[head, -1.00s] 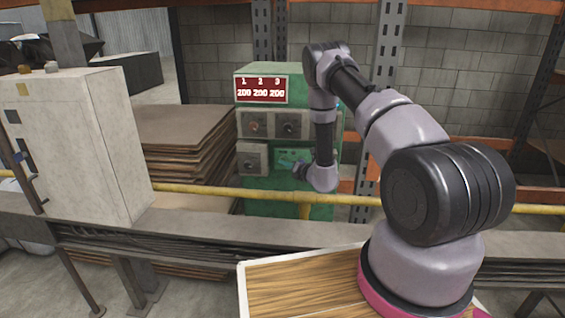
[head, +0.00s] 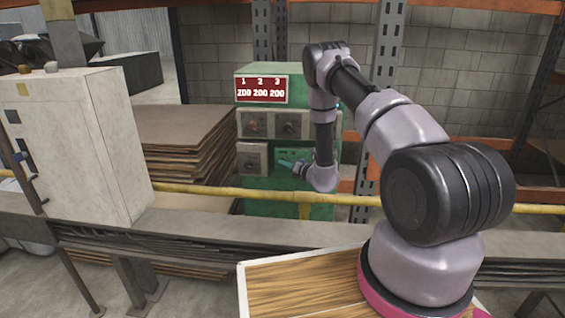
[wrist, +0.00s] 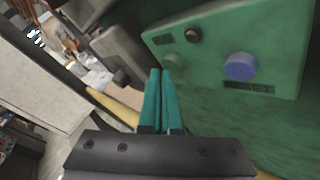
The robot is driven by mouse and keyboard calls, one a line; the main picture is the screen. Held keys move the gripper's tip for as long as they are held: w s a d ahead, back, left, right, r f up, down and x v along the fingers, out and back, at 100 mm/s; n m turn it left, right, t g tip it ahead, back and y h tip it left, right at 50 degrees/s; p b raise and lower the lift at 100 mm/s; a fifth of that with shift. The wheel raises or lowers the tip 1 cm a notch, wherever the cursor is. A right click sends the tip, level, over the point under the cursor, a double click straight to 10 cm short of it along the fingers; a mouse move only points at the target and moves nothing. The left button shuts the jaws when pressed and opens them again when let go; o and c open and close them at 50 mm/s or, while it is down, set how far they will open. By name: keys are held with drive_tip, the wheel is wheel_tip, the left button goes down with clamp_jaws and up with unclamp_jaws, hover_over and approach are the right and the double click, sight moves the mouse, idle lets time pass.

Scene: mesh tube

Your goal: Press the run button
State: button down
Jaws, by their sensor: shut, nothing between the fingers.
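The green control panel (wrist: 275,45) fills the upper right of the wrist view and shows behind my gripper in the head view. It carries a blue round button (wrist: 240,66), a smaller green button (wrist: 173,61) and a black knob (wrist: 192,35). The labels are too small to read, so I cannot tell which is the run button. My gripper (wrist: 159,71) has its teal fingers shut and empty. Its tips appear just left of and below the green button; contact cannot be made out. In the head view my gripper (head: 283,162) is in front of the panel.
The green machine (head: 262,198) has a red display (head: 261,90) and grey switch boxes (head: 252,125). A yellow rail (head: 220,193) and a grey beam (head: 190,233) cross in front. A grey cabinet (head: 85,150) stands left; stacked sheets (head: 185,140) lie behind.

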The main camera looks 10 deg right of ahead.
drive_tip(key=shift+w, duration=0.1)
idle(0.4)
drive_tip(key=shift+w+d, duration=0.15)
drive_tip(key=shift+w, duration=0.2)
drive_tip(key=shift+s, duration=0.4)
idle(0.3)
drive_tip(key=s+a, duration=0.2)
drive_tip(key=s, duration=0.3)
drive_tip(key=shift+s, duration=0.4)
drive_tip(key=shift+a, duration=0.1)
